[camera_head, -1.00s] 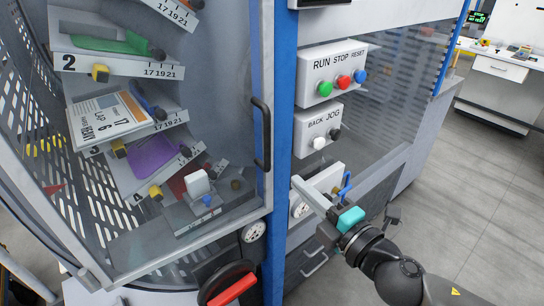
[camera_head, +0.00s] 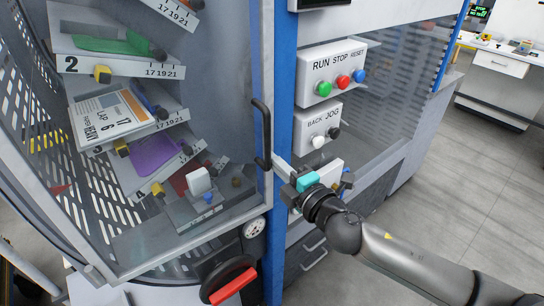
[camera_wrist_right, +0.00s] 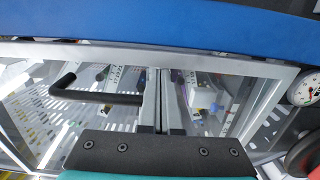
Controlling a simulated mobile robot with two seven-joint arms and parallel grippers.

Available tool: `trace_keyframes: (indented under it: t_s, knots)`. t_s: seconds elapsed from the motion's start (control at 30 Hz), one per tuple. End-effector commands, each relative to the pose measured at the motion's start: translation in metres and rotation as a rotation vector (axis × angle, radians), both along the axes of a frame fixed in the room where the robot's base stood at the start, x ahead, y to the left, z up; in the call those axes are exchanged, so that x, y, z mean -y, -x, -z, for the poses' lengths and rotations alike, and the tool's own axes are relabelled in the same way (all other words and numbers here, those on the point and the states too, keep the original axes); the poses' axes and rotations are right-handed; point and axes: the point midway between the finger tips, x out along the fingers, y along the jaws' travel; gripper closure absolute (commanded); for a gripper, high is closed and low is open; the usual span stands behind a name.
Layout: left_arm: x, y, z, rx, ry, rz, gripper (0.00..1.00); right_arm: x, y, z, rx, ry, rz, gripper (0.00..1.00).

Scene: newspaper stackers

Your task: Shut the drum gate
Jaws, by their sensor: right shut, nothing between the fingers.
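The drum gate (camera_head: 222,120) is a clear panel in a grey frame, in front of the drum's trays at the left of the head view. Its black bar handle (camera_head: 262,128) is near the blue post. I cannot tell whether a narrow gap is left at the post. My right gripper (camera_head: 277,161) is shut and empty, its fingertips by the handle's lower end; contact is unclear. In the right wrist view the closed fingers (camera_wrist_right: 160,75) point at the gate's clear panel, with the handle (camera_wrist_right: 95,97) to their left. My left gripper is not in view.
The blue post (camera_head: 283,80) stands right of the gate. Button boxes (camera_head: 332,72) with RUN, STOP and RESET are on the panel beyond it. A red-handled black wheel (camera_head: 228,278) is below the gate. Open floor (camera_head: 455,190) is at the right.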

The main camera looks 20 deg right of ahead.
Motion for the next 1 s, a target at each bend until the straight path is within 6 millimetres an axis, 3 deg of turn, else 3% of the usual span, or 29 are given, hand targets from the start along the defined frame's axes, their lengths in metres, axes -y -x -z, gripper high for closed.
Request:
trace_keyframes:
  t_s: [0.57, 1.0]
  knots:
    - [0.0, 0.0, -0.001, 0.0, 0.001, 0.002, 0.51, -0.002, -0.008, 0.0, 0.0, 0.001, -0.005, 1.0]
    - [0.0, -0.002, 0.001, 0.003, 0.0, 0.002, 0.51, -0.012, -0.051, -0.001, 0.002, -0.001, -0.113, 1.0]
